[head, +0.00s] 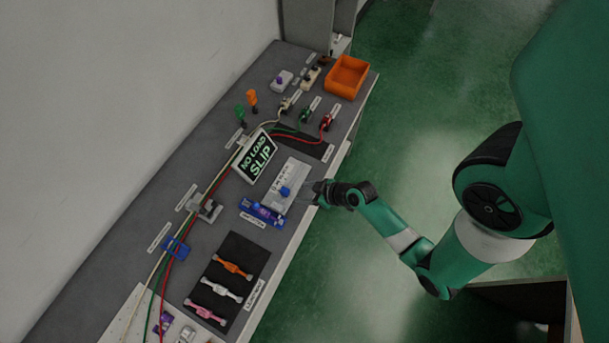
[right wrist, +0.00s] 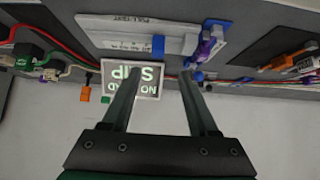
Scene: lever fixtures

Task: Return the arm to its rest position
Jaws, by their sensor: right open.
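My right arm comes in from the right of the head view and reaches to the bench's front edge. Its gripper (head: 312,190) is open and appears empty, close to the light grey plate (head: 291,176) with a blue lever (head: 284,191). In the right wrist view the two fingers of the gripper (right wrist: 158,76) are spread apart, with nothing held between them. The plate (right wrist: 120,27) and blue lever (right wrist: 158,46) show beyond the fingertips. Whether the gripper touches the lever is unclear. My left gripper is not in view.
A "NO LOAD SLIP" sign (head: 255,156) stands behind the plate. A blue-purple fixture (head: 262,213) sits beside it. A black mat (head: 237,255) holds orange, white and pink pieces. An orange bin (head: 347,77) stands at the far end. Wires run along the bench; green floor (head: 330,280) lies open to its right.

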